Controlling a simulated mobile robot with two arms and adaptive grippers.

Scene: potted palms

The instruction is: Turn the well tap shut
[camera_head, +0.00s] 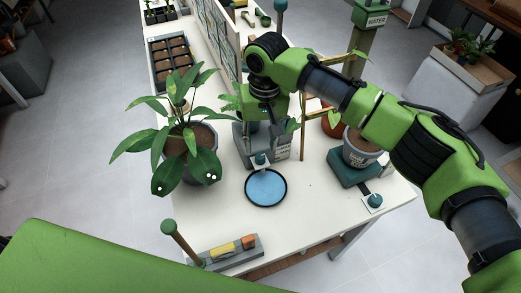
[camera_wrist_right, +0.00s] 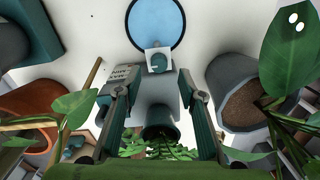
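The well (camera_head: 283,152) is a grey box with a MAX/MIN label, standing on the white table behind a round blue dish (camera_head: 266,187). Its tap has a teal knob (camera_head: 261,159) at the dish's back edge. In the right wrist view the knob (camera_wrist_right: 159,62) sits on a small white plate beside the dish (camera_wrist_right: 156,22). My right gripper (camera_head: 262,128) is above the well, pointing down. In its wrist view the fingers (camera_wrist_right: 158,88) are spread, with the grey well showing between them and the knob beyond their tips. Contact cannot be told. My left gripper is out of view.
A leafy potted plant (camera_head: 186,140) stands close left of the well. A pot (camera_head: 360,150) on a teal base (camera_head: 350,172) and another knob (camera_head: 375,200) are to the right. A grey tray (camera_head: 228,255) lies in front. Table space right of the dish is clear.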

